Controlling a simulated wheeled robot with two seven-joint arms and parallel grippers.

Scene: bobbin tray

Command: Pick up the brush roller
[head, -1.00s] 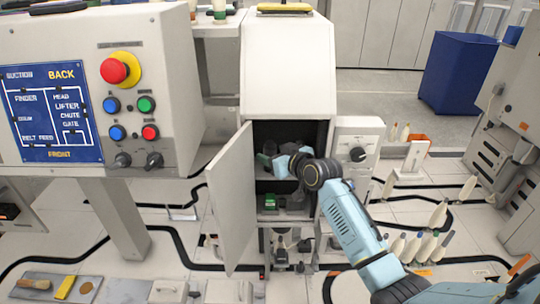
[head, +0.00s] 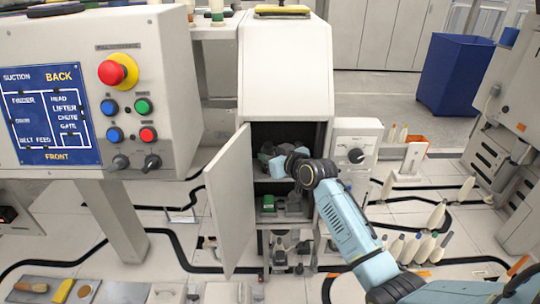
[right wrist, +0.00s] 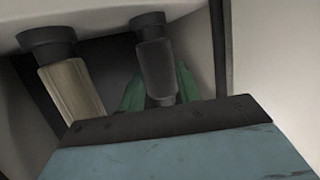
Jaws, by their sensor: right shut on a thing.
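My right arm reaches into the open cabinet (head: 285,80), and my right gripper (head: 267,162) is small and partly hidden in the shadow of its upper compartment. In the right wrist view, a dark grey cylinder with a black cap (right wrist: 156,65), which I take for the brush roller, stands in front of my gripper's palm. Two green finger-like parts flank its lower end, and my right gripper is shut on it. A similar beige cylinder (right wrist: 72,85) hangs to its left, apart from it. My left gripper does not show.
The cabinet door (head: 232,200) stands open on the left of the opening. A green object (head: 268,203) lies on the lower shelf. A control panel (head: 110,85) is at left, and a box with a black knob (head: 356,150) at right.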

